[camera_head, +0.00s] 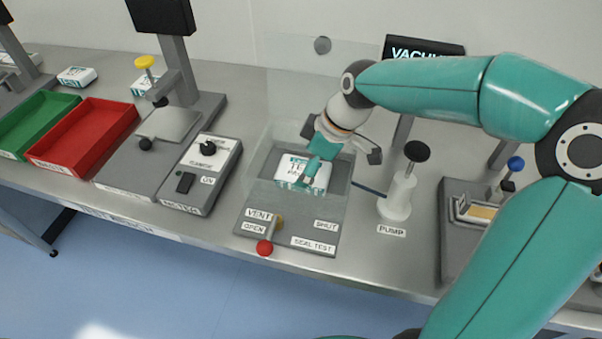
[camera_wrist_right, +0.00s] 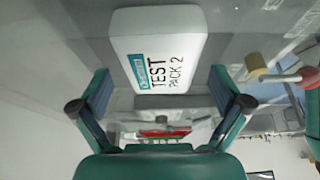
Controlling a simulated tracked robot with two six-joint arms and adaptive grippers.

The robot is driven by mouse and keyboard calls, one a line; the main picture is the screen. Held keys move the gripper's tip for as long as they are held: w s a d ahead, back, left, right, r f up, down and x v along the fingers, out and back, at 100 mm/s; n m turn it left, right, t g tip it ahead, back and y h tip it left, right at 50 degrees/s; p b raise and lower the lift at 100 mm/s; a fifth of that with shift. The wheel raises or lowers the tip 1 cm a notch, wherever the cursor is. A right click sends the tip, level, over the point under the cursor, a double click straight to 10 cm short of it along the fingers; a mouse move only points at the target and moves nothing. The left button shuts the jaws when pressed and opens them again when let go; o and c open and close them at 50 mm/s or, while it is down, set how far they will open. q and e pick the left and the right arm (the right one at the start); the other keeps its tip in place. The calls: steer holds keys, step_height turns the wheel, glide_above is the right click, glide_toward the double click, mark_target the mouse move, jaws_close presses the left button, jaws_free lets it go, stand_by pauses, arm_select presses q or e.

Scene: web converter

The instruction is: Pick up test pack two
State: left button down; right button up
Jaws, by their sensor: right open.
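Test pack two (camera_head: 296,166) is a white box with a teal label, lying in the recess of the grey seal test station (camera_head: 291,216). In the right wrist view the pack (camera_wrist_right: 160,50) reads "TEST PACK 2". My right gripper (camera_head: 314,172) is over the pack and covers part of it in the head view. In the right wrist view the gripper (camera_wrist_right: 158,76) is open, with one finger off each side of the pack. I cannot tell how far the fingertips are above it. My left gripper is not in view.
A clear lid (camera_head: 318,90) stands raised behind the recess. The red-knobbed vent lever (camera_head: 265,247) is in front, and the white pump (camera_head: 397,198) is to the right. Red (camera_head: 84,137) and green (camera_head: 35,122) trays and other packs (camera_head: 76,76) are at the left.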

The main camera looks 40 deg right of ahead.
steer(key=shift+x, duration=0.9)
steer(key=shift+f+b, duration=0.2)
steer(key=shift+b, duration=0.15)
steer(key=shift+c, duration=0.2)
steer(key=c, duration=1.2)
steer(key=shift+o, duration=0.2)
